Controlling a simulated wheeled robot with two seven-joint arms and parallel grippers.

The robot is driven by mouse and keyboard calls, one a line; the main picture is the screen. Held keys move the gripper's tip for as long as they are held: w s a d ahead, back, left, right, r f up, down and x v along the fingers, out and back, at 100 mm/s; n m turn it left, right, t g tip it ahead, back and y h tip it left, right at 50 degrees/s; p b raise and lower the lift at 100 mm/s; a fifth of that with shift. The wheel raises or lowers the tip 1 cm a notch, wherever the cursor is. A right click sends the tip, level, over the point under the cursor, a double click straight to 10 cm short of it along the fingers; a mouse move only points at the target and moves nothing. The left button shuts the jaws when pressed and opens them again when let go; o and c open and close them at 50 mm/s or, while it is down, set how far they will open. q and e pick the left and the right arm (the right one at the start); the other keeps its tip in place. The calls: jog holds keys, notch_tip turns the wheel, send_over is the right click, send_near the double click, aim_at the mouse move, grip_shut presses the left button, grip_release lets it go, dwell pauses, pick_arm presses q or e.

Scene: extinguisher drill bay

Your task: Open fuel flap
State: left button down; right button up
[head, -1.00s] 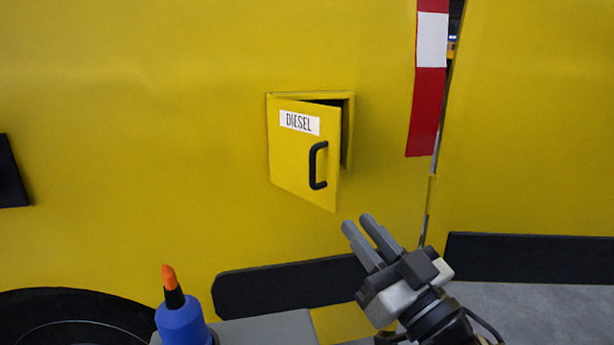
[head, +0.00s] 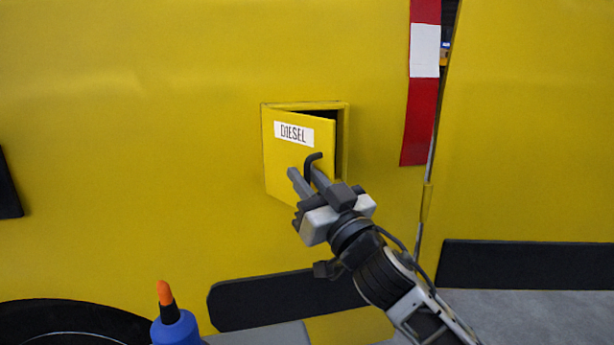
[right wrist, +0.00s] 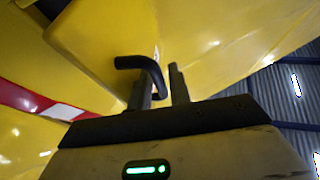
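The yellow fuel flap (head: 283,163), labelled DIESEL, stands ajar on the yellow vehicle side, with a dark gap along its right edge. It also shows in the right wrist view (right wrist: 100,45). Its black handle (head: 311,158) is partly hidden behind my right gripper (head: 305,174). The right fingers are apart, one on each side of the handle's bar. In the right wrist view the curved handle (right wrist: 130,62) reaches between the fingertips (right wrist: 162,80), with a gap still visible beside it. I cannot tell whether a finger touches it. My left gripper is not in view.
A blue bottle with an orange tip (head: 175,325) stands at the bottom left. A black strip (head: 270,300) runs below the flap. A red and white marking (head: 424,85) is on the right. The vehicle side around the flap is clear.

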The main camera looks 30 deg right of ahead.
grip_shut()
jog(key=shift+a, duration=0.15)
